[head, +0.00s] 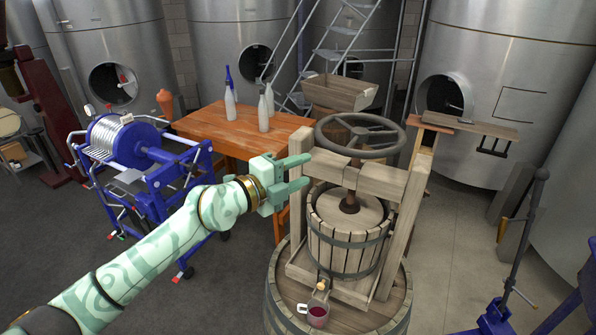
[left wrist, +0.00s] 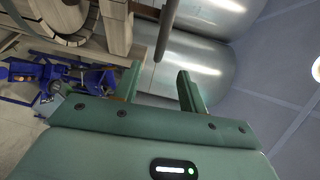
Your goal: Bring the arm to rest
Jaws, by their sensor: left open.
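My left arm (head: 165,248) reaches in from the lower left in the head view. Its pale green gripper (head: 300,173) is open and empty, held in the air in front of the wooden table and left of the press. In the left wrist view its two fingers (left wrist: 158,88) stand apart with nothing between them. The wooden basket press (head: 345,235) stands on a barrel (head: 283,300), just right of the gripper. My right gripper is in neither view.
A mug (head: 318,314) of dark red liquid stands on the barrel below the press spout. A handwheel (head: 360,134) tops the press. An orange table (head: 205,125) carries several bottles. A blue machine (head: 140,150) stands left. Steel tanks (head: 240,30) line the back. Grey floor is open at left.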

